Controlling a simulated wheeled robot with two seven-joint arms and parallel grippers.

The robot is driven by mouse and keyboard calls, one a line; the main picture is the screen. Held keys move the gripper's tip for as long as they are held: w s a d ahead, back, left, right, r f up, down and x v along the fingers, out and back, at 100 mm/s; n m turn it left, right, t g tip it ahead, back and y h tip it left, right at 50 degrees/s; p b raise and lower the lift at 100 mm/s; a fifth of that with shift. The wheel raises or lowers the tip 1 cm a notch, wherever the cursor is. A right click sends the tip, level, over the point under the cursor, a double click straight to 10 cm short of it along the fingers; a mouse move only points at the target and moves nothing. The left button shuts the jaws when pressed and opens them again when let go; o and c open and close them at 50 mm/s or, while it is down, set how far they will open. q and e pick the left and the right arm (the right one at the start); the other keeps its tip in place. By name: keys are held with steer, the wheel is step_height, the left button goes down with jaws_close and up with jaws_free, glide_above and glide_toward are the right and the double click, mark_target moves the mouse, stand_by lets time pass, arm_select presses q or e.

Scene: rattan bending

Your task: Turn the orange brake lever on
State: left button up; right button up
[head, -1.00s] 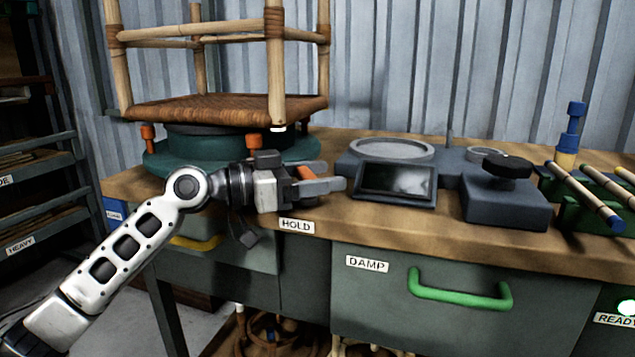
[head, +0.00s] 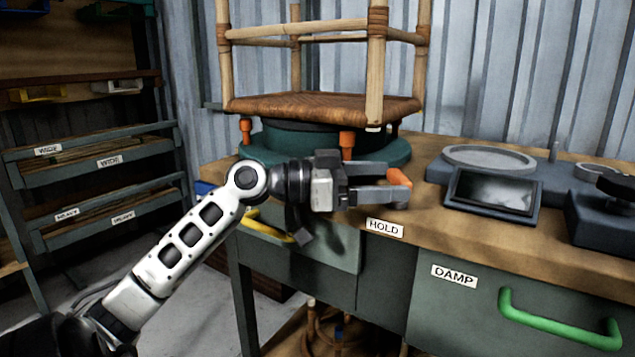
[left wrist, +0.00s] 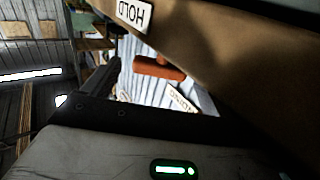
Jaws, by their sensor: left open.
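The orange brake lever (head: 399,178) shows at the bench's front edge, above the HOLD label (head: 384,228). It is partly hidden by my left gripper (head: 397,183). The gripper is open, its grey fingers pointing right along the bench edge, with the lever's orange end showing at the fingertips. I cannot tell if they touch. In the left wrist view the lever (left wrist: 160,68) is an orange bar just beyond a dark finger, clear of its surface. The green turntable (head: 385,155) stands behind, carrying a rattan chair frame (head: 322,104). My right gripper is out of view.
A grey device with a dark screen (head: 492,189) sits to the right on the wooden bench (head: 465,235). Below are a drawer with a yellow handle (head: 268,228) and a DAMP drawer with a green handle (head: 555,325). Shelves stand at left.

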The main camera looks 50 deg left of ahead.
arm_select(q)
steer(key=v, duration=1.1)
steer(key=shift+p, duration=0.3)
